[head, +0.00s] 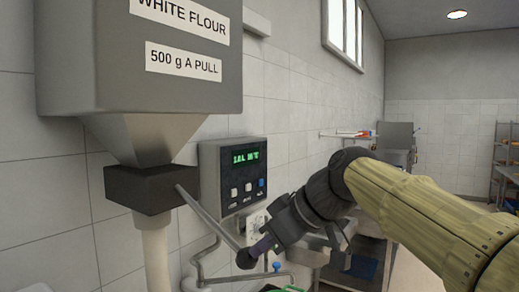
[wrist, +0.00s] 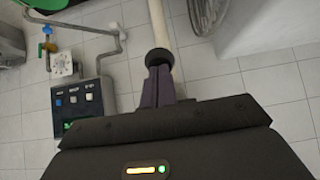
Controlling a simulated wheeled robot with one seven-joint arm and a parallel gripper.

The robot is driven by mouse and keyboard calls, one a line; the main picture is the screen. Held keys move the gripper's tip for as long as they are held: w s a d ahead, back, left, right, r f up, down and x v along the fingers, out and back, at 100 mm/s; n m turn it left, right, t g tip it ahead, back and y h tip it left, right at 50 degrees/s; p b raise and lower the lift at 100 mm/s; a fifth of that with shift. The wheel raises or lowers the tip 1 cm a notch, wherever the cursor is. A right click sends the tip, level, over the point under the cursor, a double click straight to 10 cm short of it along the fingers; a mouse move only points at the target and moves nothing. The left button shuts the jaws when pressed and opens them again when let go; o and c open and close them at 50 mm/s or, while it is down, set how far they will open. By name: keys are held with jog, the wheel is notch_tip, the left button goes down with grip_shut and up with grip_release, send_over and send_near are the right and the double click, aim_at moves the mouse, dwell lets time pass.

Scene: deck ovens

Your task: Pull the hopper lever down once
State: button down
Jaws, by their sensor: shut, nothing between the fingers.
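The grey flour hopper (head: 140,70) hangs at the left of the head view, labelled "WHITE FLOUR" and "500 g A PULL". Under its cone is a dark block (head: 150,188). The hopper lever (head: 210,215), a thin grey rod, slants down and right from this block to a round black knob (head: 246,259). My gripper (head: 258,248) is at the knob, its dark purple fingers shut and empty. In the wrist view the knob (wrist: 158,58) sits just beyond the fingertips (wrist: 159,75); whether they touch is hard to tell.
A pale spout tube (head: 155,250) drops below the block. A wall control box (head: 232,175) with a green display and buttons is close behind the lever, with pipework (head: 200,265) below. A sink area (head: 315,250) lies behind my gripper. Open floor shows at the far right.

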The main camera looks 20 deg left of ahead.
jog(key=shift+f, duration=0.5)
jog(key=a+r+p+v, duration=0.1)
jog(key=p+v, duration=0.1)
jog(key=v, duration=1.2)
jog(key=shift+r, duration=0.2)
jog(key=shift+w+d, duration=0.1)
jog(key=shift+w, duration=0.1)
dwell(0.5)
jog(key=w+d+f+m+t+h+p, duration=0.1)
jog(key=w+d+f+m+h, duration=0.3)
jog(key=f, duration=0.6)
jog(key=w+d+f+m+t+h+p, duration=0.1)
jog(key=w+d+f+m, duration=0.2)
jog(key=d+f+m, duration=0.5)
jog(key=s+d+f+m+h, duration=0.1)
jog(key=s+d+f, duration=0.2)
jog(key=f, duration=0.4)
jog(key=s+d+f+m+g+h+p, duration=0.1)
jog(key=s+d+f, duration=0.3)
jog(key=f, duration=0.4)
jog(key=s+d+f+m+h+p, duration=0.1)
jog(key=s+d+f+h, duration=0.1)
jog(key=s+f, duration=0.3)
notch_tip(320, 180, down, 3)
jog(key=shift+s+d+f, duration=0.1)
jog(key=shift+s+d, duration=0.25)
jog(key=shift+d, duration=0.35)
